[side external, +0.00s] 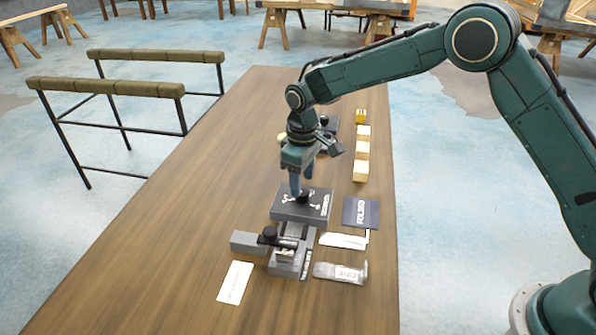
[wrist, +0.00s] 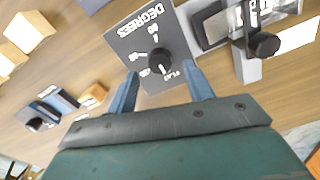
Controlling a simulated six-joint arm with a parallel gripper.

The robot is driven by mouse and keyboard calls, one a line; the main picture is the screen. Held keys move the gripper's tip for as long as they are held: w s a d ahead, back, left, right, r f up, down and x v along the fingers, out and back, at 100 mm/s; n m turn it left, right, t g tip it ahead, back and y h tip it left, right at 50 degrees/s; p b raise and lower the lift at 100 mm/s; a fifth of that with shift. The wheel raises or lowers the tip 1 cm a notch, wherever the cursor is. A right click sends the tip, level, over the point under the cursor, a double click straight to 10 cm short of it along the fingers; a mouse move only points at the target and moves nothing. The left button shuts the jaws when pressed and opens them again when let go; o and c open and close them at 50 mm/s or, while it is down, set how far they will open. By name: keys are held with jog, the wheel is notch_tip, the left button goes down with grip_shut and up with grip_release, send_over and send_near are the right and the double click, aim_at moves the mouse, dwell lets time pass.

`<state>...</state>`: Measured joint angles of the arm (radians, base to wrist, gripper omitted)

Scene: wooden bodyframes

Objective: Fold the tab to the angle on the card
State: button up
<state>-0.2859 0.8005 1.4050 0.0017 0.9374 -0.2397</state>
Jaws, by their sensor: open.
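My gripper (side external: 300,190) is open and points down over a grey dial box (side external: 286,209). In the wrist view the two blue fingers (wrist: 162,90) are spread apart, with the box's black knob (wrist: 159,60) just beyond and between their tips. I cannot tell whether they touch it. The box face reads DEGREES and FLAT, with other marks around the knob. A grey folding fixture (side external: 290,262) with a black knob (side external: 268,236) stands in front of the box. A white card (side external: 235,282) lies left of the fixture; its print is too small to read.
A dark blue FOLDED mat (side external: 361,212), white pieces (side external: 343,240) and a clear labelled holder (side external: 341,272) lie on the right. Wooden blocks (side external: 361,170) and a yellow item (side external: 360,115) stand farther back. The table's left side (side external: 170,220) is clear.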

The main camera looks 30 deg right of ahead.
aim_at(302, 192)
jog(key=shift+f, duration=1.6)
jog(key=c, duration=1)
